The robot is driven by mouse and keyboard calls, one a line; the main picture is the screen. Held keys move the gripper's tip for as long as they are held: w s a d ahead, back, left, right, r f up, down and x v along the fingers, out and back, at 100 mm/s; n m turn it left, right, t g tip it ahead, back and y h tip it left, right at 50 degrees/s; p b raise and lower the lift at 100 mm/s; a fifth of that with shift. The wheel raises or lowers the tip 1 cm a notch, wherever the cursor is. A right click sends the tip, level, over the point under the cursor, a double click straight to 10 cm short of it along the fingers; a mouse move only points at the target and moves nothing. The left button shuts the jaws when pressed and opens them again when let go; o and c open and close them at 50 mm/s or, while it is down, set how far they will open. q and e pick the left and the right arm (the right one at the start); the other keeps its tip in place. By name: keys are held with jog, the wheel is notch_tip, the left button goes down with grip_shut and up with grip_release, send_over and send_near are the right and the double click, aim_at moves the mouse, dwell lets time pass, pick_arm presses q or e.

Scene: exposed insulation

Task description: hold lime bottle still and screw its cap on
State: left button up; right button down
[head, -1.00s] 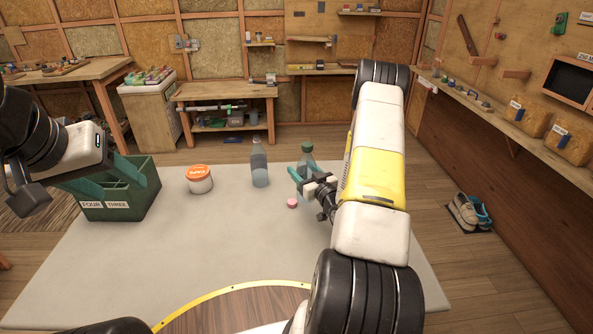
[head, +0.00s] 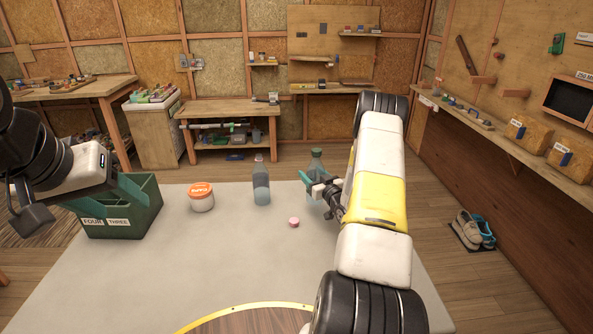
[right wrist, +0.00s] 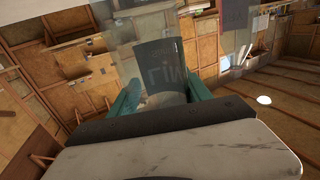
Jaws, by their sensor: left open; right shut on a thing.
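The lime bottle (head: 316,163), clear greenish with a dark label, is at the right of the mat in the head view. My right gripper (head: 322,187) is shut around it. In the right wrist view the bottle (right wrist: 160,70) stands between the teal fingers, its label partly readable. Whether its base touches the mat is unclear. A small pink cap (head: 294,222) lies loose on the mat, left of and nearer than the bottle. My left gripper (head: 110,188) is open, far left, in front of the green crate, its fingers hard to separate from it.
A second clear bottle (head: 261,184) stands upright left of the lime bottle. The green crate (head: 120,225) sits at the left edge of the grey mat (head: 190,265). The mat's front middle is clear.

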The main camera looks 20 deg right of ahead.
jog(key=w, duration=0.1)
jog(key=w+d, duration=0.1)
jog(key=w, duration=0.1)
jog(key=w+d, duration=0.1)
jog(key=shift+w+f, duration=0.2)
jog(key=shift+w, duration=0.1)
jog(key=shift+d, duration=0.1)
jog(key=shift+w+d+f, duration=0.1)
jog(key=shift+w+f, duration=0.1)
jog(key=shift+f, duration=0.7)
jog(key=shift+w+d+f, duration=0.1)
jog(key=shift+w+f, duration=0.1)
jog(key=shift+f, duration=0.7)
jog(key=shift+f, duration=0.1)
jog(key=shift+c, duration=2.3)
grip_release()
jog(key=s+d, duration=0.1)
jog(key=s, duration=1.1)
jog(key=shift+d, duration=0.25)
